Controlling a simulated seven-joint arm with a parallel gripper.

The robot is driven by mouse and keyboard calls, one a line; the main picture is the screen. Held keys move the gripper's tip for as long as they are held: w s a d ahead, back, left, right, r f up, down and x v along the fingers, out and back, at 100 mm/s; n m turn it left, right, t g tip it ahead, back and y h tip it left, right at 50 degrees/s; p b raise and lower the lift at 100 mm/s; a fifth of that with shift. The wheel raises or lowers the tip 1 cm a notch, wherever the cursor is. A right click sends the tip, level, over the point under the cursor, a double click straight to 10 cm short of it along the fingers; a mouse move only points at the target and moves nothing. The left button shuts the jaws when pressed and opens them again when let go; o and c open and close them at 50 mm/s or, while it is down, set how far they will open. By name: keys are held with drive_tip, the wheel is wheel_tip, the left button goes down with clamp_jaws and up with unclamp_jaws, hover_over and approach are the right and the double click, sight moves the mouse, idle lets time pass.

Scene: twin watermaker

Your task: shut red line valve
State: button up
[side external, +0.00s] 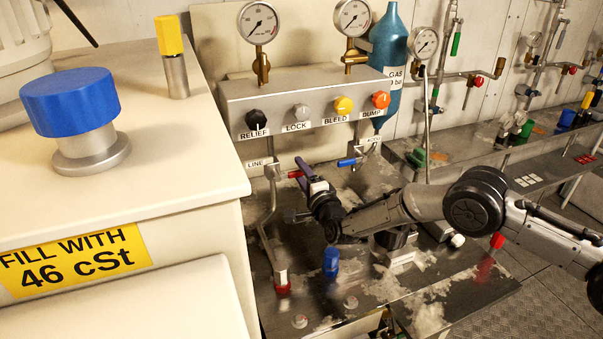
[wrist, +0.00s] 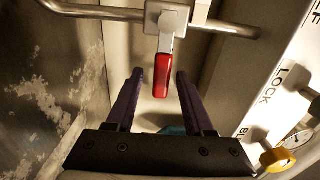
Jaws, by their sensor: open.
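The red line valve's handle (side external: 295,174) is a short red lever on the metal pipe under the LINE label (side external: 257,163). In the wrist view the red handle (wrist: 161,77) hangs from a square valve body (wrist: 167,17) and lies across the pipe. My gripper (side external: 299,187) is just in front of it. In the wrist view my gripper (wrist: 160,74) is open, with a dark finger on each side of the handle's end and a visible gap on both sides. I cannot tell how deep the handle sits between the fingers.
A panel (side external: 300,102) with RELIEF, LOCK, BLEED and DUMP knobs is above the valve. A blue-handled valve (side external: 347,162) is to the right. A cream cabinet (side external: 180,165) stands to the left. A blue cap (side external: 331,262) stands on the wet bench below.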

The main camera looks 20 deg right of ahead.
drive_tip(key=shift+s, duration=0.1)
drive_tip(key=s, duration=1.3)
drive_tip(key=shift+s, duration=0.35)
drive_tip(key=shift+d, duration=0.1)
